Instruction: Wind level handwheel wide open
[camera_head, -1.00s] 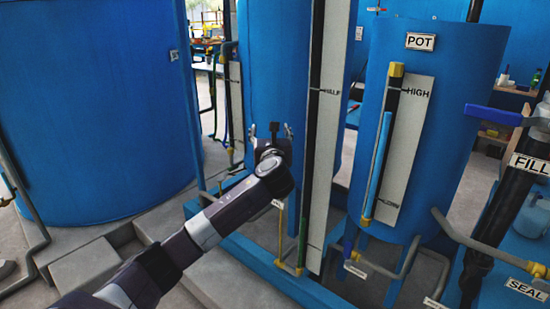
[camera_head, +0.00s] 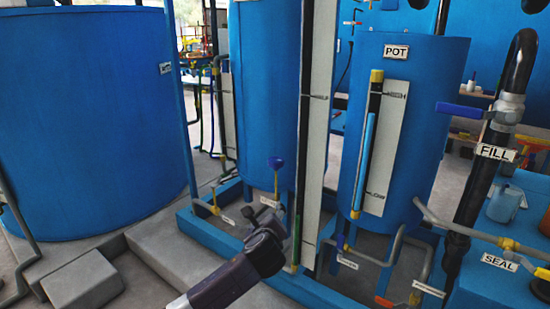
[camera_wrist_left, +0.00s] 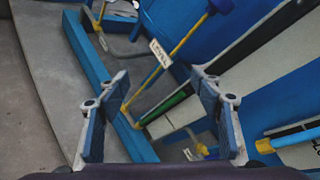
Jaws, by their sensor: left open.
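A small blue handwheel (camera_head: 275,163) sits on top of an upright stem in front of the blue tank at middle left. A white tag (camera_head: 268,202), which reads LEVEL in the left wrist view (camera_wrist_left: 160,53), is below it. The wheel shows only partly at the top edge of the left wrist view (camera_wrist_left: 221,5), with a yellow stem running down from it. My left gripper (camera_head: 268,216) is below the wheel and apart from it. In the left wrist view its two fingers (camera_wrist_left: 158,95) are spread with nothing between them. My right gripper is not in view.
A tall gauge board (camera_head: 316,130) stands just right of the wheel. The pot (camera_head: 410,110) with its sight gauge is farther right. A blue frame rail (camera_head: 210,232) runs along the floor. Other pipes and the fill pipe (camera_head: 480,180) stand at right.

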